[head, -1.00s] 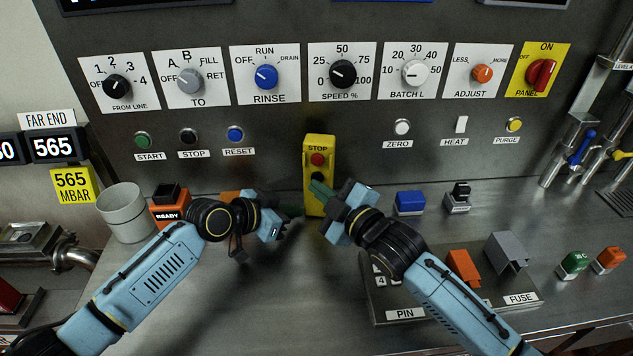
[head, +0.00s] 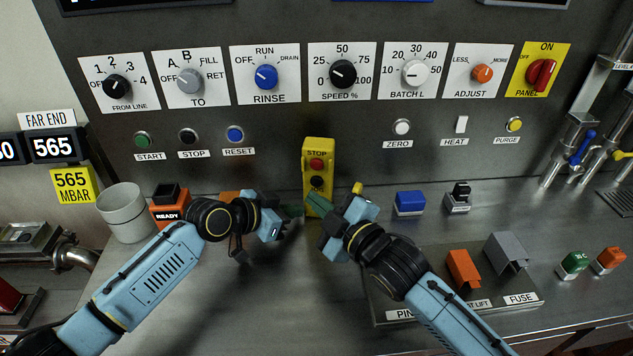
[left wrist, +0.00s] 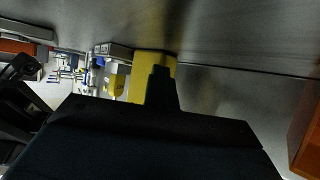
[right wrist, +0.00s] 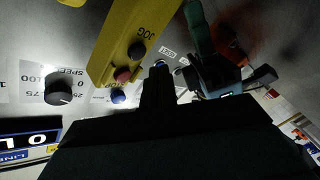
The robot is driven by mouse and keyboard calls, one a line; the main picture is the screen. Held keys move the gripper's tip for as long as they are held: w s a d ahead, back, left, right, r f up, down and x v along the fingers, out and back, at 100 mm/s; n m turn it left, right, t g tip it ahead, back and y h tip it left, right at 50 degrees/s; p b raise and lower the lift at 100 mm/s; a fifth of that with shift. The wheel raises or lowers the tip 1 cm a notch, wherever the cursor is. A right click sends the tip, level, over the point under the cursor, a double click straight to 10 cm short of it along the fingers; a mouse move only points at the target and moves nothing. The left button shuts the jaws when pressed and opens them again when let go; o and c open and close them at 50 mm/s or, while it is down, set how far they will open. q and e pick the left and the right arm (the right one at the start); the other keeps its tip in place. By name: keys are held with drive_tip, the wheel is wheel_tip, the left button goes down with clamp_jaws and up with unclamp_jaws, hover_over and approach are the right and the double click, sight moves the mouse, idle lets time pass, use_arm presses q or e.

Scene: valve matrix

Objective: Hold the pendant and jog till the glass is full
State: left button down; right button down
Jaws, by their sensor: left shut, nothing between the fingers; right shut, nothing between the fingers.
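The yellow pendant (head: 318,150) stands upright on the bench against the panel, with a red STOP button and a dark button below it. In the right wrist view the pendant (right wrist: 130,40) shows the word JOG beside a dark button. My left gripper (head: 294,211) is shut and empty, at the pendant's lower left side. My right gripper (head: 319,206) is shut and empty, its tips at the pendant's lower front, below the dark button. I cannot tell whether either gripper touches it. I cannot make out a glass in any view.
A grey cup (head: 123,215) and an orange READY box (head: 170,208) stand at the left. A blue block (head: 409,203) and a black switch (head: 459,197) sit right of the pendant.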

sight(317, 182)
drive_tip(key=shift+s+a, duration=0.2)
drive_tip(key=shift+s, duration=0.75)
drive_tip(key=shift+s+a, duration=0.2)
drive_tip(key=shift+s, duration=0.7)
idle(1.6)
drive_tip(key=s, duration=0.1)
drive_tip(key=s+a, duration=0.1)
drive_tip(key=s, duration=0.1)
drive_tip(key=shift+s, duration=0.3)
drive_tip(key=w+d, duration=0.2)
drive_tip(key=w, duration=0.6)
drive_tip(key=shift+w, duration=0.3)
idle(1.9)
drive_tip(key=shift+w+d, duration=0.15)
drive_tip(key=shift+w, duration=0.25)
drive_tip(key=shift+w, duration=0.15)
idle(0.4)
